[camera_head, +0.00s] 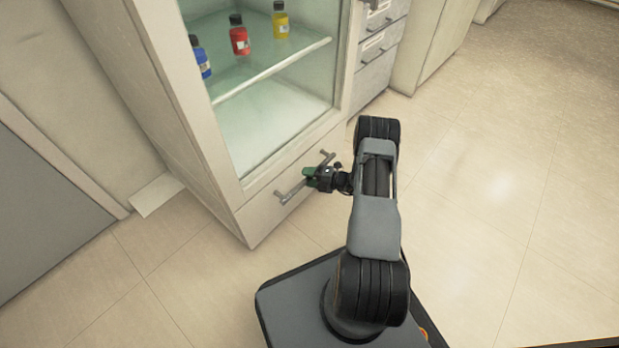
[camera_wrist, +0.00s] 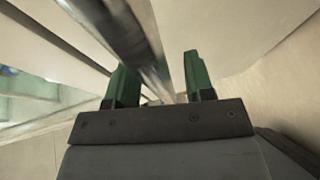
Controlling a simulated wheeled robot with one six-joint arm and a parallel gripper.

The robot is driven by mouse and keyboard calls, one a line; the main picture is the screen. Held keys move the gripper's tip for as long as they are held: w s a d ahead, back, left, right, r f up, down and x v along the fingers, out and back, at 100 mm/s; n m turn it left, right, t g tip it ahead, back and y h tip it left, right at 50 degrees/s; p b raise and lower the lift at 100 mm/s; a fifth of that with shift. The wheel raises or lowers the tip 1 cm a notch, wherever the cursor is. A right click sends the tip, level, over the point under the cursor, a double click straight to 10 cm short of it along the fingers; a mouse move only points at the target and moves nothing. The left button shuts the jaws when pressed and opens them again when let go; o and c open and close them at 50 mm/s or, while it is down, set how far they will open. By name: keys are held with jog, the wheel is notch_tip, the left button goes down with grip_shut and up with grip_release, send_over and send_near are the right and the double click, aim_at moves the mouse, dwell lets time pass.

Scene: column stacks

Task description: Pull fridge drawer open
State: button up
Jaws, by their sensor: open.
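The fridge drawer (camera_head: 261,218) is the pale front at the bottom of the glass-fronted fridge (camera_head: 230,150), and it looks shut. Its metal bar handle (camera_head: 289,194) runs across the front. My gripper (camera_head: 309,177) is at the middle of the handle. In the wrist view the handle bar (camera_wrist: 135,35) passes between the two green fingers of my gripper (camera_wrist: 158,80). The fingers are apart, with a gap showing on the right side of the bar. The gripper partly hides the handle's middle in the head view.
Blue (camera_head: 201,62), red (camera_head: 239,40) and yellow (camera_head: 280,22) bottles stand on a glass shelf inside the fridge. Grey drawers (camera_head: 377,62) stand beyond it. A pale flat piece (camera_head: 156,194) lies by the fridge's left side. The tiled floor (camera_head: 490,190) to the right is clear.

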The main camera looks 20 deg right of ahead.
jog(key=shift+c, duration=0.2)
grip_shut()
jog(key=shift+s, duration=0.1)
